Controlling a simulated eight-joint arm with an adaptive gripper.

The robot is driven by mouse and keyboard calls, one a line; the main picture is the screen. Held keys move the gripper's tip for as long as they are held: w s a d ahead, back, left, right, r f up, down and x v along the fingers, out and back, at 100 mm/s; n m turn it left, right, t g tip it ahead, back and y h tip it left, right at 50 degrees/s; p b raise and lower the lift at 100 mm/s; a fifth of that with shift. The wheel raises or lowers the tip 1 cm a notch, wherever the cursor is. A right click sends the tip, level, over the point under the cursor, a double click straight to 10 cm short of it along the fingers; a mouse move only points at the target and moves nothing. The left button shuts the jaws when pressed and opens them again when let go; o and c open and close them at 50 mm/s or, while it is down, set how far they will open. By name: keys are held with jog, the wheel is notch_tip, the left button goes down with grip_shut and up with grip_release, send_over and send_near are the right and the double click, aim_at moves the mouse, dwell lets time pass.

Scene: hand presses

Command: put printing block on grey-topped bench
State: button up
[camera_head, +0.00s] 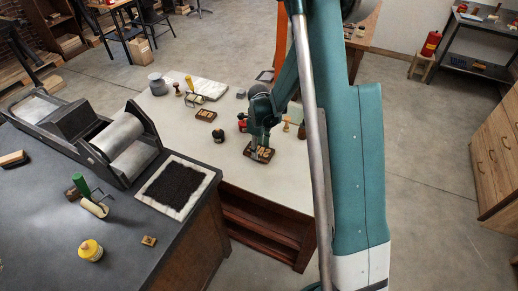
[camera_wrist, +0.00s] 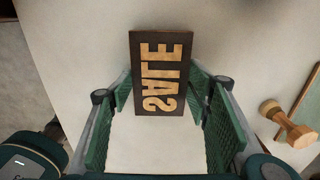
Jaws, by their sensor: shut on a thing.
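The printing block (camera_head: 255,155) is a dark, flat block with raised tan letters. In the head view my gripper (camera_head: 261,143) points down at the front part of the pale-topped table. I cannot tell whether the block touches the tabletop. The grey-topped bench (camera_head: 130,245) stands at the left, in front of the pale table.
Another lettered block (camera_head: 206,115) and several small items stand on the pale table (camera_head: 225,150).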

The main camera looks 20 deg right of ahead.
aim_at(259, 150)
jog(key=shift+f, duration=0.15)
jog(key=o, duration=0.9)
jog(key=shift+o, duration=0.2)
jog(key=shift+r, duration=0.25)
notch_tip(259, 150, up, 12)
jog(key=shift+p, duration=0.4)
